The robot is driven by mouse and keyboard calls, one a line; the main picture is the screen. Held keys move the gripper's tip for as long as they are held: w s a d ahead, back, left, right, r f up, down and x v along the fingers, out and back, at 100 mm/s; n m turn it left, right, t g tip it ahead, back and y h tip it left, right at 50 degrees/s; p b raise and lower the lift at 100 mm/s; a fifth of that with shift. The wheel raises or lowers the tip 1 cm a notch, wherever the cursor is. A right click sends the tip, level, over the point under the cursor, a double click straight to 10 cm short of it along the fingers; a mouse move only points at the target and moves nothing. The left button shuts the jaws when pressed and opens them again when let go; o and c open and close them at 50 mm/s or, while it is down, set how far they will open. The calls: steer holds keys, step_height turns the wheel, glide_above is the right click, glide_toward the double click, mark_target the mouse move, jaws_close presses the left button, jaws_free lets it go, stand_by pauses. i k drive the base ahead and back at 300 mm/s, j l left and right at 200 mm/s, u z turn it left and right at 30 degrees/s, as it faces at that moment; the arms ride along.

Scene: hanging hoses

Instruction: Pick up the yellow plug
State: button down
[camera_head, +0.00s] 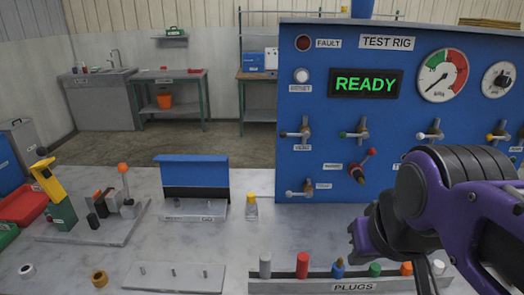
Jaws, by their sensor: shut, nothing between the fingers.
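A plug rack (300,286) labelled PLUGS stands at the bottom edge of the view. My gripper (356,239) is above and behind the rack, in front of the blue panel. It is shut and empty, apart from the plugs.
The blue test rig panel (300,120) with valves and a gauge rises behind. A small yellow-capped bottle (251,207) stands left of it. A metal plate with pegs (150,284) lies left of the rack. A toggle clamp base (80,233) stands at left.

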mark_target(251, 195)
steer(key=j, duration=1.7)
steer(key=k+l+z, duration=0.2)
steer(key=l+z, duration=0.2)
steer(key=l, duration=0.25)
steer(key=i+j+u, duration=0.2)
steer(key=j, duration=0.15)
steer(key=j+u, duration=0.2)
steer(key=j, duration=0.1)
